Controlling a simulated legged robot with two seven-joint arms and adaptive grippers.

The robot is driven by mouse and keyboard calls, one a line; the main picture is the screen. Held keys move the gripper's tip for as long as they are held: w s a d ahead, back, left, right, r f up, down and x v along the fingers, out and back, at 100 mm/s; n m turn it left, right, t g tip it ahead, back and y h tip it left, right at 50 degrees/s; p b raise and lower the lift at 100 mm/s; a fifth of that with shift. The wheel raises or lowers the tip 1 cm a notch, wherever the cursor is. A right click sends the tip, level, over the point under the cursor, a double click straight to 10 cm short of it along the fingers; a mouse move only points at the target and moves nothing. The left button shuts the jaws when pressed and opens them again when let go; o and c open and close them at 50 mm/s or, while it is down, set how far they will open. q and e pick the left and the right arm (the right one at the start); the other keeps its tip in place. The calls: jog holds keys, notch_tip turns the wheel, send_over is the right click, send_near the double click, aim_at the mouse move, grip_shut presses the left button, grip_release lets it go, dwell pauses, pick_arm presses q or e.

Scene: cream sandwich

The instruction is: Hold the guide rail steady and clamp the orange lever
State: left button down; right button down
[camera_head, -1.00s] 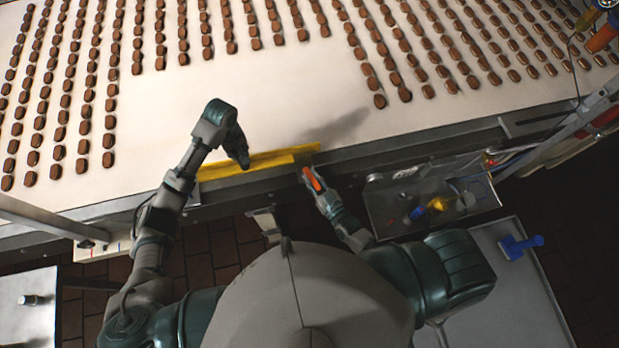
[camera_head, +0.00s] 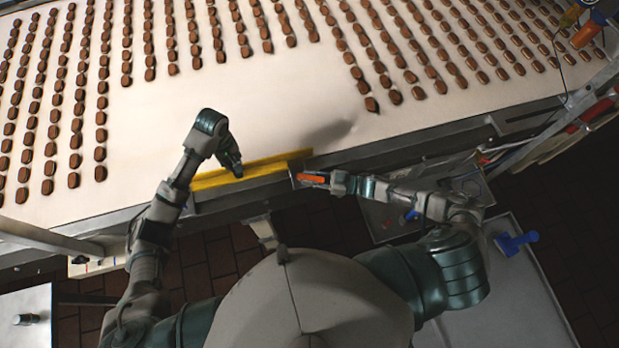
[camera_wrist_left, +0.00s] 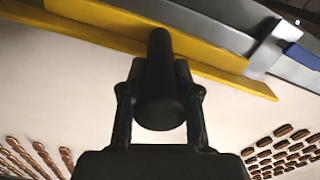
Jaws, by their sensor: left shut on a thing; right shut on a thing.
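The yellow guide rail (camera_head: 268,165) lies along the near edge of the conveyor belt. My left gripper (camera_head: 237,170) is shut on the rail from above. In the left wrist view the rail (camera_wrist_left: 222,79) crosses behind my dark left fingers (camera_wrist_left: 160,80), which hide part of it. The orange lever (camera_head: 312,179) sits at the rail's right end, on the belt's front side, and lies nearly level in the picture. My right gripper (camera_head: 329,181) is shut on the lever from the right; its fingertips are small in the view.
The pale belt (camera_head: 250,100) carries many rows of brown biscuits, clear of both grippers. A metal tray holding a blue tool (camera_head: 516,243) is at lower right. Tubes and cables hang at the right. A metal table (camera_head: 28,300) is at lower left.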

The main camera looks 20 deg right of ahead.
jog(key=shift+w+n+g, duration=0.1)
jog(key=shift+n+g, duration=0.2)
jog(key=shift+g, duration=0.1)
jog(key=c, duration=1)
grip_release()
jog(key=shift+d, duration=0.1)
jog(key=v, duration=1.1)
jog(key=shift+d+f, duration=0.2)
jog(key=shift+d, duration=0.2)
